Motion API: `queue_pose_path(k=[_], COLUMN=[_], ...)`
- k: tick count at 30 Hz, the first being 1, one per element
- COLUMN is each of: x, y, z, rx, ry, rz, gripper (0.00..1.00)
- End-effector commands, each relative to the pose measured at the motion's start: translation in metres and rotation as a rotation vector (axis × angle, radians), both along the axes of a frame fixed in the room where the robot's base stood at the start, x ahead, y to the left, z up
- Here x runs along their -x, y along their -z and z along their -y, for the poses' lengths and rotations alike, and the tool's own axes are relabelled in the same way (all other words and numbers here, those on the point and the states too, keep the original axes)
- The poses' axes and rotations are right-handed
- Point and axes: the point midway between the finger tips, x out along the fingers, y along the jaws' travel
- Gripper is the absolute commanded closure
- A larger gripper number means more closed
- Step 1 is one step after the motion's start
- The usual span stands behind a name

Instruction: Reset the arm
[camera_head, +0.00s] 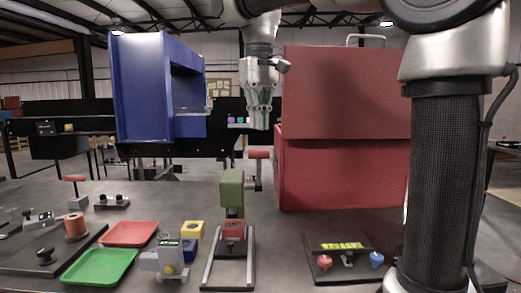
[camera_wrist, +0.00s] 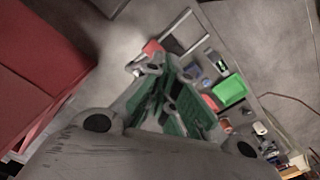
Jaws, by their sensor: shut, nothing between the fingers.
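My gripper (camera_head: 259,118) hangs pointing down in the upper middle of the head view, above the table and in front of the gap between the blue box and the red box. Its fingers are together with nothing between them. In the wrist view the green-padded fingers (camera_wrist: 172,105) reach toward the table and look empty. My gripper is apart from everything on the table. The green and red device (camera_head: 232,195) on a metal frame stands below it and a little to the left.
A blue box (camera_head: 145,90) stands left and a large red box (camera_head: 345,175) right. The table holds a green tray (camera_head: 100,266), a red tray (camera_head: 130,233), a grey device (camera_head: 168,260), a yellow block (camera_head: 192,229) and a black board (camera_head: 340,262) with knobs. Bare table lies between them.

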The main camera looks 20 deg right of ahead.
Motion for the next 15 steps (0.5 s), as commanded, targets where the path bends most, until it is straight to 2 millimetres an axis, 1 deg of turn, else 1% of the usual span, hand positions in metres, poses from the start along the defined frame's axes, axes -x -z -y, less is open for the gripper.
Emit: queue_pose_path(k=[7, 9, 11, 14, 15], x=[0.0, 0.003, 0.009, 0.031, 0.043], y=[0.0, 0.002, 0.005, 0.02, 0.029], z=[0.0, 0.004, 0.013, 0.039, 0.052], rx=[0.0, -0.002, -0.007, -0.021, -0.028], ry=[0.0, 0.005, 0.014, 0.041, 0.057], rz=[0.0, 0.005, 0.018, 0.06, 0.085], gripper=[1.0, 1.0, 1.0, 1.0, 1.0])
